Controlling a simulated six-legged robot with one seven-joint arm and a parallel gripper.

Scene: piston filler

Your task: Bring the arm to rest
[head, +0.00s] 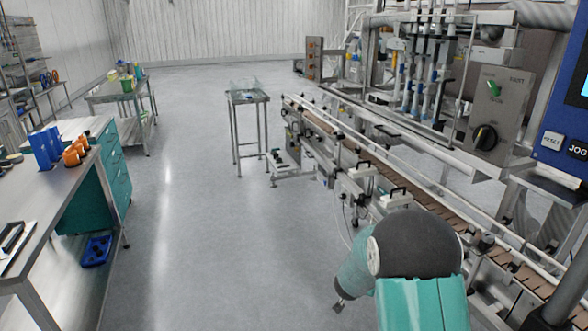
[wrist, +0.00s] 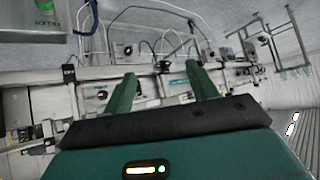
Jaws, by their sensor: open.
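My arm, teal with a black joint, is at the lower right of the head view, bent in front of the conveyor (head: 340,150). My gripper (wrist: 163,84) shows in the wrist view with its two teal fingers apart and nothing between them. In the head view most of the gripper is hidden behind my own arm links. The wrist view is tilted, with the filling machine's frame and fittings (wrist: 150,72) beyond the fingers. I cannot tell how far the fingers are from them.
The piston filler's control panel (head: 492,112) with a green button and black knob stands at the right, beside a blue panel (head: 562,125). A small steel stand (head: 247,98) is at the conveyor's far end. A workbench (head: 35,205) is at the left. The floor between is clear.

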